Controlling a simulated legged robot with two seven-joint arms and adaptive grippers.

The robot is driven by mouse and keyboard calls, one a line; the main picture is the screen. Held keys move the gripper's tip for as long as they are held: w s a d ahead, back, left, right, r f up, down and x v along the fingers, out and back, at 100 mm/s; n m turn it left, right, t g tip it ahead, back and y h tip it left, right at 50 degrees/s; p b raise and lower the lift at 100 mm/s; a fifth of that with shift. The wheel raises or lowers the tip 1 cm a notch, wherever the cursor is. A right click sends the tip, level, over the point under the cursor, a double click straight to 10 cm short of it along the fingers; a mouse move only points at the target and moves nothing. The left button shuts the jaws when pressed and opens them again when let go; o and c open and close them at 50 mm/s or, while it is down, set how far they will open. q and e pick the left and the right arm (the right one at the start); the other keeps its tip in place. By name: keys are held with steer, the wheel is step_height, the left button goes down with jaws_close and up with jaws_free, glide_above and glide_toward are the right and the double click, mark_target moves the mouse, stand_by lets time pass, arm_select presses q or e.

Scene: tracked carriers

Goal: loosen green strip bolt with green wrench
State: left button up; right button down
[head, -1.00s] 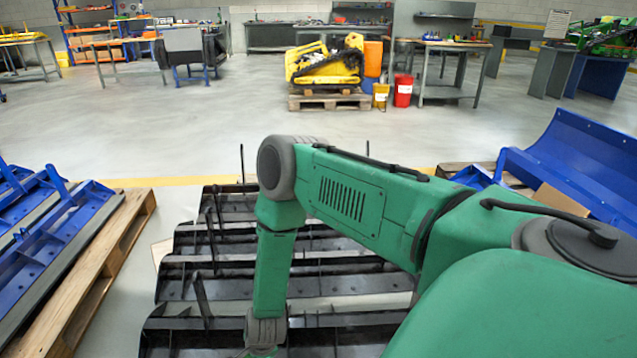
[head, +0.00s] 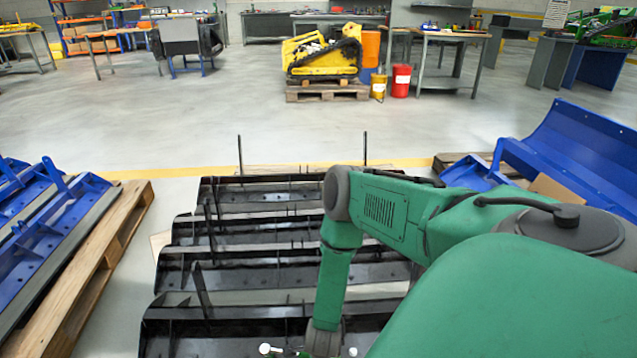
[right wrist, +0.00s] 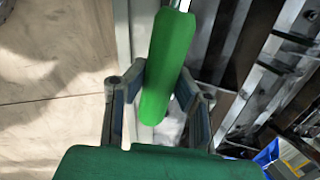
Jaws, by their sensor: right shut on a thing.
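The green wrench (right wrist: 168,70) shows in the right wrist view as a smooth, bright green bar, tilted slightly, between the two fingers. My right gripper (right wrist: 160,95) is shut on it. In the head view my right arm reaches down from the right, and its wrist and part of the gripper (head: 312,349) show at the bottom edge, over the black metal strips (head: 230,262). The gripper's lower part is cut off there. I cannot make out a green strip bolt in either view. My left gripper is not in view.
A wooden pallet (head: 98,268) with blue metal parts (head: 50,235) stands at the left. A large blue curved piece (head: 575,150) lies at the right. Beyond the yellow floor line is open floor, with a yellow tracked machine (head: 322,52) on a pallet (head: 328,90) at the back.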

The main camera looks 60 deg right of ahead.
steer(key=b+x, duration=0.3)
steer(key=x, duration=0.1)
steer(key=shift+a+f+b, duration=0.1)
steer(key=shift+a+b, duration=0.05)
steer(key=shift+b, duration=0.15)
steer(key=shift+a+f, duration=0.25)
steer(key=a+f+m+b, duration=0.3)
steer(key=a+m, duration=0.8)
steer(key=a, duration=0.2)
steer(key=shift+a+b, duration=0.3)
steer(key=shift+b, duration=0.1)
steer(key=shift+w, duration=0.1)
steer(key=shift+d+f, duration=0.1)
steer(key=shift+f, duration=0.25)
